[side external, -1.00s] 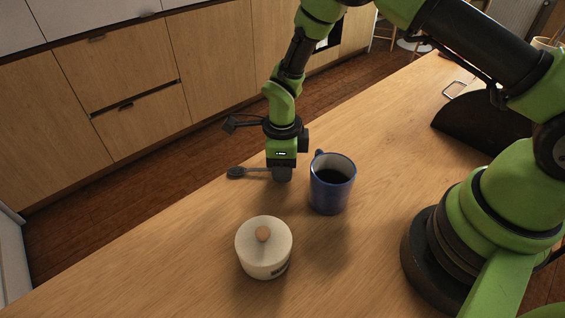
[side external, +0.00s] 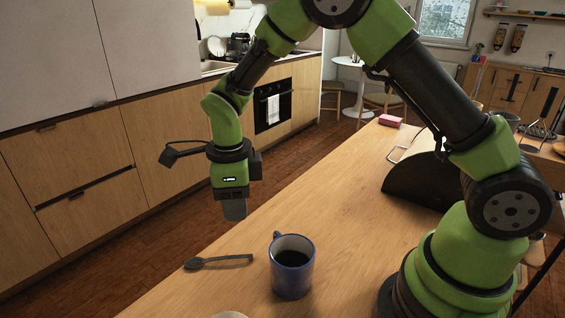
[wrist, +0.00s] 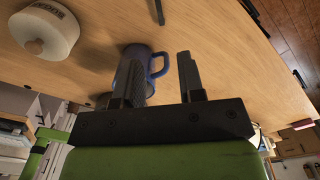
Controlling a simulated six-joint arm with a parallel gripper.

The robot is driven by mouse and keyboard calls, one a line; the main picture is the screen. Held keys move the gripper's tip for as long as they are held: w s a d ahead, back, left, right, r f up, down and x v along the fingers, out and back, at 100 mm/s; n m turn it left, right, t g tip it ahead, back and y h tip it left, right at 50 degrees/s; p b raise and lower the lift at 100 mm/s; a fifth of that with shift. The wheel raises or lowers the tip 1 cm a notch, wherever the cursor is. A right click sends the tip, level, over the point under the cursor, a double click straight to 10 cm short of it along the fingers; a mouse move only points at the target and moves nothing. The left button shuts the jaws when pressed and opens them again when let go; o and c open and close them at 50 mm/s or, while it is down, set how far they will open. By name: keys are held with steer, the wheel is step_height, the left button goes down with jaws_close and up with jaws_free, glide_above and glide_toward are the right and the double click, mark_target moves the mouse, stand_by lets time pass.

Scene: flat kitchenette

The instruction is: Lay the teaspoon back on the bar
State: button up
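The dark teaspoon (side external: 218,261) lies flat on the wooden bar (side external: 330,200), its bowl toward the bar's left edge and its handle pointing at the mug. The end of its handle (wrist: 159,10) shows at the top of the wrist view. My gripper (side external: 235,212) is raised above the bar, clear of the teaspoon. In the wrist view its two fingers (wrist: 158,75) stand apart with nothing held between them.
A blue mug (side external: 292,280) with dark liquid stands right of the teaspoon; it also shows behind my fingers in the wrist view (wrist: 158,64). A lidded cream pot (wrist: 45,32) is nearby. A dark curved object (side external: 415,180) and a pink block (side external: 390,121) sit farther back.

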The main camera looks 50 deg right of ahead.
steer(key=s+d+r+n+t+y, duration=0.1)
steer(key=s+d+r+n+t, duration=0.1)
steer(key=s+r+n, duration=0.6)
steer(key=s+d+r+n+t+y, duration=0.1)
steer(key=s+d+r+n+t, duration=0.2)
steer(key=r+n, duration=0.55)
steer(key=s+r+n+t, duration=0.2)
steer(key=s+n, duration=0.4)
steer(key=s, duration=0.2)
steer(key=shift+s+a, duration=0.2)
steer(key=shift+a, duration=0.1)
steer(key=shift+r+n, duration=0.1)
steer(key=shift+n, duration=0.15)
